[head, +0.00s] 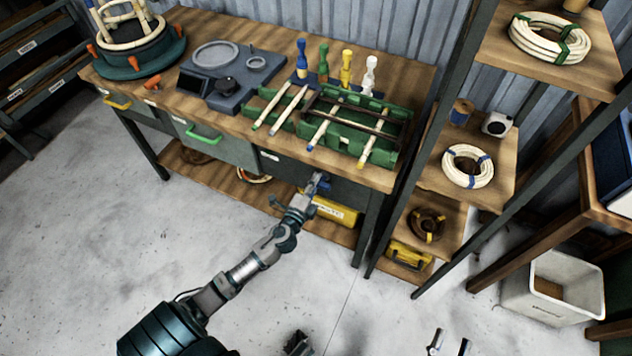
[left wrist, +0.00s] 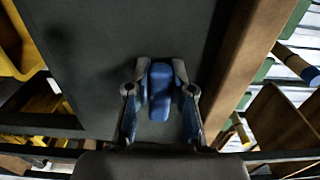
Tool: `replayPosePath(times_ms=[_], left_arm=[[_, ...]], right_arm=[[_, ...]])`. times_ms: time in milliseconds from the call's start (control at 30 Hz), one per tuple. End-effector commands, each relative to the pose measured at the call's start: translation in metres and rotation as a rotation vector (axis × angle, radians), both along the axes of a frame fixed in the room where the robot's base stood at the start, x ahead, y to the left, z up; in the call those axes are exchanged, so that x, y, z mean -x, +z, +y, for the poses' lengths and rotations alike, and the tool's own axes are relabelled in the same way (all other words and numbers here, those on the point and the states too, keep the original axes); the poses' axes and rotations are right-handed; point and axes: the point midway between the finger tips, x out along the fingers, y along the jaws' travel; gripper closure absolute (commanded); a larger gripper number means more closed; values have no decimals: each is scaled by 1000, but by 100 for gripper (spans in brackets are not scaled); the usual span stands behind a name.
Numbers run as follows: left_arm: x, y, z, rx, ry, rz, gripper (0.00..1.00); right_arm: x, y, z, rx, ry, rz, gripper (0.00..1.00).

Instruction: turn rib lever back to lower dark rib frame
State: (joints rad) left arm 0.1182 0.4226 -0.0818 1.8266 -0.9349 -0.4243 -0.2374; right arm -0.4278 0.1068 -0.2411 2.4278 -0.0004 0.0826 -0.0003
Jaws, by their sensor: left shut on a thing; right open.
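The blue rib lever (left wrist: 160,88) points straight up the picture in the left wrist view, against a dark panel on the bench front. My left gripper (left wrist: 160,100) is shut on it, one finger on each side. In the head view my left gripper (head: 318,182) is at the bench front, below the green rack, and mostly covers the lever. The dark rib frame (head: 355,104) lies across the green rack (head: 392,150); whether it is raised is hard to tell. My right gripper (head: 449,342) is open and empty at the bottom edge, over the floor.
Pale rattan sticks (head: 325,128) with coloured tips lie across the rack. A grey device (head: 228,78) is to the left. A shelf unit with rattan coils (head: 468,166) stands right of the bench. The floor in front is clear.

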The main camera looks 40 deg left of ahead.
Motion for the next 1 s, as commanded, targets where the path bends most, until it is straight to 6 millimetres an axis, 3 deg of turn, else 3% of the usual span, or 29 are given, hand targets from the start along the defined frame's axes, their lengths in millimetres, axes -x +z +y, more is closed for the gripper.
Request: replayPosePath(times_ms=[33, 433, 467, 533, 867, 1000], left_arm=[[2, -8, -1, 7, 0, 13, 100], [2, -8, -1, 11, 1, 13, 100], [2, -8, -1, 11, 1, 13, 71], [2, -8, -1, 11, 0, 12, 53], [3, -3, -1, 9, 0, 3, 52], [17, -3, -4, 9, 0, 4, 52]], right_arm=[[0, -1, 0, -1, 0, -1, 54], [0, -2, 0, -2, 1, -1, 54], [0, -2, 0, -2, 1, -1, 54], [0, -1, 0, -2, 1, -1, 54], [0, 1, -1, -1, -1, -7, 54], [1, 1, -1, -1, -1, -7, 54]])
